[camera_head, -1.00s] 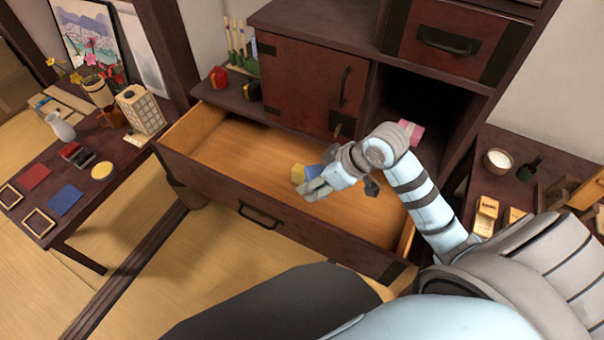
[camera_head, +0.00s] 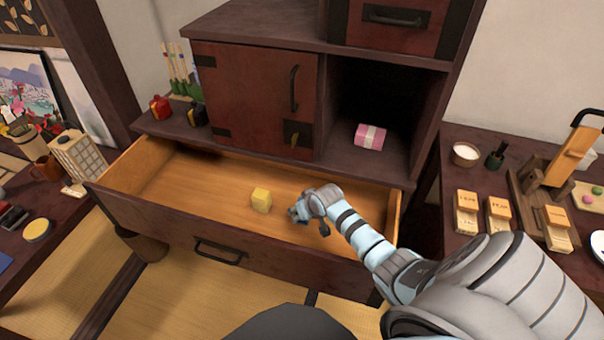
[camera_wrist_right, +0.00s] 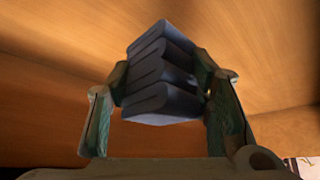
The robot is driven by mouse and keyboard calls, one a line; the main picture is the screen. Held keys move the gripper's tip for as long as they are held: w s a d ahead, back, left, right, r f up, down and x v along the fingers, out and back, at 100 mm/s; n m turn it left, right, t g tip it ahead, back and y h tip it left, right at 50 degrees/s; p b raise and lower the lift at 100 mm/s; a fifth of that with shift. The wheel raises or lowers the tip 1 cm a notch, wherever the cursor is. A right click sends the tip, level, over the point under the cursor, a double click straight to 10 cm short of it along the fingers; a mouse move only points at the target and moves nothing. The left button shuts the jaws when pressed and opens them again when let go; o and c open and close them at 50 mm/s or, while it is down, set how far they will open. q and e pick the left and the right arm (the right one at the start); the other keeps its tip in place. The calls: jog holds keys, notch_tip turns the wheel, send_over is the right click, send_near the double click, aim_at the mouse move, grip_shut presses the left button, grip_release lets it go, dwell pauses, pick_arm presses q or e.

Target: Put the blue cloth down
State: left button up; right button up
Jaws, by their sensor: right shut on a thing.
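The blue cloth (camera_wrist_right: 162,70) is a folded, dark blue bundle with several layers. In the right wrist view it sits between the two fingers of my right gripper (camera_wrist_right: 163,88), which is shut on it, with the wooden drawer boards behind it. In the head view my right gripper (camera_head: 303,212) is inside the open drawer (camera_head: 200,187), right of a yellow block (camera_head: 261,200). The cloth is mostly hidden there by the gripper. I cannot tell if the cloth touches the drawer floor. My left gripper is not in view.
The drawer's left part is bare. A red item (camera_head: 160,107) stands on the cabinet ledge.

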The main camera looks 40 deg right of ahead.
notch_tip(320, 180, down, 4)
jog(key=shift+f+b, duration=0.15)
jog(key=shift+b, duration=0.8)
jog(key=o, duration=1.1)
